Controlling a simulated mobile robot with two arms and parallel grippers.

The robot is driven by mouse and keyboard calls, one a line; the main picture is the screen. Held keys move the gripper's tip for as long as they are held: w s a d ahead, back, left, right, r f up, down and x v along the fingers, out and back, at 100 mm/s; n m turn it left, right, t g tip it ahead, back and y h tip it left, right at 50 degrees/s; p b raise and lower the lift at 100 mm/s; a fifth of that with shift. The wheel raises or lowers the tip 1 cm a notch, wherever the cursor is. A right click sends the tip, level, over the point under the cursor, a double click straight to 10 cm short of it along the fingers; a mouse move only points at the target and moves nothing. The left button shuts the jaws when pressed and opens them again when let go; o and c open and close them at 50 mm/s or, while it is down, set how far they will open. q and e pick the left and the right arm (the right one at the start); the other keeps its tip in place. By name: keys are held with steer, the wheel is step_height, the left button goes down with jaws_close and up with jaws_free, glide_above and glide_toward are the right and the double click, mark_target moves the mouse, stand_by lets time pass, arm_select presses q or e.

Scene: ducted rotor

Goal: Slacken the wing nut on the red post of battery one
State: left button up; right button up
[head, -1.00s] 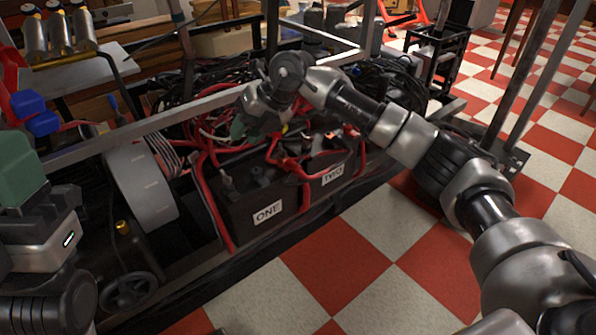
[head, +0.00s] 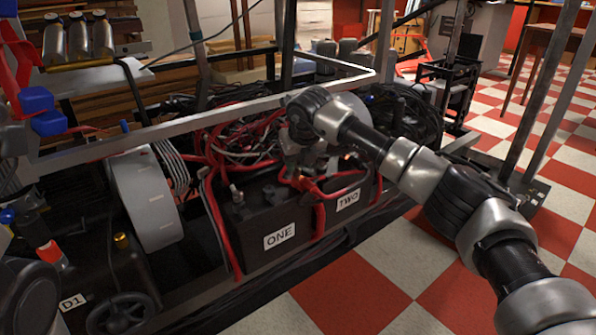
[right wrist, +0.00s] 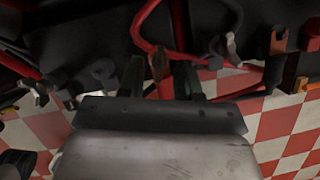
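Battery one (head: 255,247) is a black box labelled ONE, low in the frame in the head view. A grey wing nut (head: 235,192) stands on its left post. My right gripper (head: 298,168) is above the far right part of battery one, near the red cables, and hides much of that area. In the right wrist view the two green fingers of my right gripper (right wrist: 160,78) are apart. A narrow reddish piece (right wrist: 159,66) shows between them, apparently the red post or its cable end; contact is not clear. My left gripper is out of view.
Battery two (head: 348,200) stands right of battery one. Red cables (head: 320,215) loop over both. A metal frame rail (head: 190,125) crosses behind, and a grey drum (head: 145,200) stands left. Another wing nut (right wrist: 232,47) shows in the right wrist view.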

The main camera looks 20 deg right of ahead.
steer(key=shift+w+f, duration=0.15)
steer(key=shift+f, duration=0.2)
steer(key=shift+c, duration=0.3)
jaws_close()
